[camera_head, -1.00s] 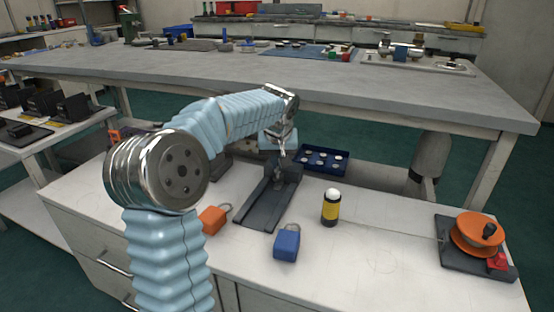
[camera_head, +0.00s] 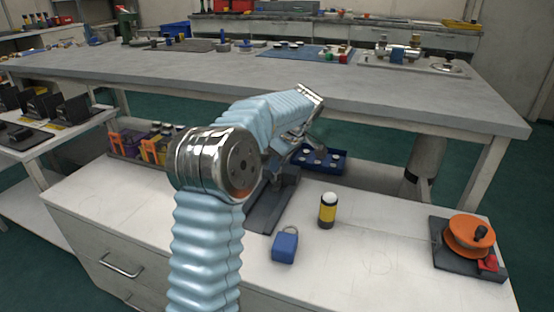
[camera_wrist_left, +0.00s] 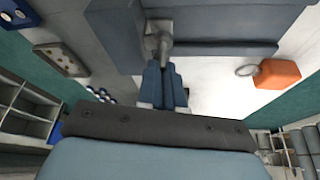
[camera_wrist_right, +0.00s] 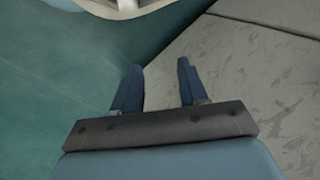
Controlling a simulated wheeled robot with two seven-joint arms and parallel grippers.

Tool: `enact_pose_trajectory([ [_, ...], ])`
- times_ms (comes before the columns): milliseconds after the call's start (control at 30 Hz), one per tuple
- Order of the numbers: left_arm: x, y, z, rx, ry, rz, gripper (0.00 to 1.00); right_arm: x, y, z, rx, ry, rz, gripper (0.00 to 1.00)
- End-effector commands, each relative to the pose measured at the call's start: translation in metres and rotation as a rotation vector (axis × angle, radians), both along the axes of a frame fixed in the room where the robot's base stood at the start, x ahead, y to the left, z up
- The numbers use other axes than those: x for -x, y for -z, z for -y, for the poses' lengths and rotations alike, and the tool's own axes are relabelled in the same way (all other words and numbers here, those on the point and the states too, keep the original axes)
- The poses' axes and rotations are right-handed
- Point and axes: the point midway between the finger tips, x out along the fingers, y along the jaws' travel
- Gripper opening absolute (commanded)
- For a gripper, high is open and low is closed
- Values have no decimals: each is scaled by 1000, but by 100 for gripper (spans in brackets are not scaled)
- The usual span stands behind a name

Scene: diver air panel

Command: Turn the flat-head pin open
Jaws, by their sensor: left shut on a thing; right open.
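The dark grey fixture (camera_head: 266,208) lies on the white cabinet top, partly behind my left arm in the head view. In the left wrist view, the fixture's dark body (camera_wrist_left: 225,48) fills the top. A small grey metal pin (camera_wrist_left: 164,42) shows at the fixture, at the fingertips. My left gripper (camera_wrist_left: 161,66) is shut on the pin; its fingers hide the pin's end. The pin's flat head and its turn angle cannot be made out. My right gripper (camera_wrist_right: 158,72) is open and empty, above teal floor and a grey surface.
A blue padlock (camera_head: 285,245), a yellow-black cylinder (camera_head: 327,212) and an orange reel (camera_head: 468,236) stand on the cabinet top. A blue tray (camera_head: 325,160) is behind the fixture. An orange padlock (camera_wrist_left: 277,73) lies beside the fixture. The front right top is clear.

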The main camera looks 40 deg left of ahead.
Motion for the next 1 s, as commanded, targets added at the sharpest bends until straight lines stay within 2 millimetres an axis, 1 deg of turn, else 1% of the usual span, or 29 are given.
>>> enact_pose_trajectory([
  [33, 1, 3, 2, 4, -30, -14, 0, 0, -3, -1, -1, -1, 0, 43],
  [333, 1, 6, 2, 5, -164, -16, 0, 1, -10, -4, -5, -7, -2, 43],
  [600, 1, 7, 2, 7, -201, -16, 0, 2, -11, -4, -6, -8, -3, 43],
  [933, 1, 7, 2, 7, -201, -16, 0, 2, -11, -4, -6, -8, -3, 43],
  [967, 1, 7, 2, 7, -201, -16, 9, 2, -11, -4, -6, -8, -3, 43],
  [1000, 1, 7, 2, 7, -201, -16, 15, 2, -11, -4, -6, -8, -3, 43],
])
